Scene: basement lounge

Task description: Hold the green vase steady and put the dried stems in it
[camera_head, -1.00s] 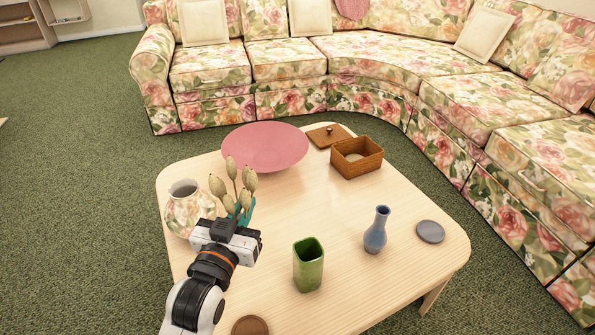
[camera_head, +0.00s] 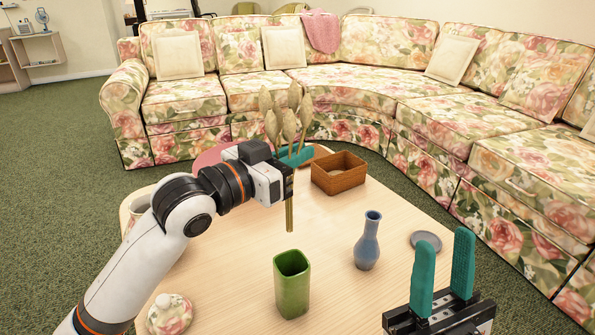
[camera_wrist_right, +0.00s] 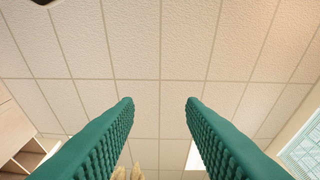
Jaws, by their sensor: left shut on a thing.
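The green vase (camera_head: 292,286) stands upright and open-topped near the front middle of the table. My left gripper (camera_head: 294,157) is shut on the dried stems (camera_head: 289,122), a bunch with pale tan heads. It holds them upright above the table, behind the vase in the head view, their lower ends apart from it. My right gripper (camera_head: 443,275) is open and empty at the lower right, fingers pointing up, apart from the vase. In the right wrist view its teal fingers (camera_wrist_right: 160,110) are spread with nothing between them, and pale stem heads (camera_wrist_right: 128,173) show at the bottom edge.
A blue vase (camera_head: 367,243) stands right of the green vase, with a grey disc (camera_head: 426,240) beyond it. A floral lid (camera_head: 170,314) lies front left. A floral sofa (camera_head: 300,95) bounds the back and right.

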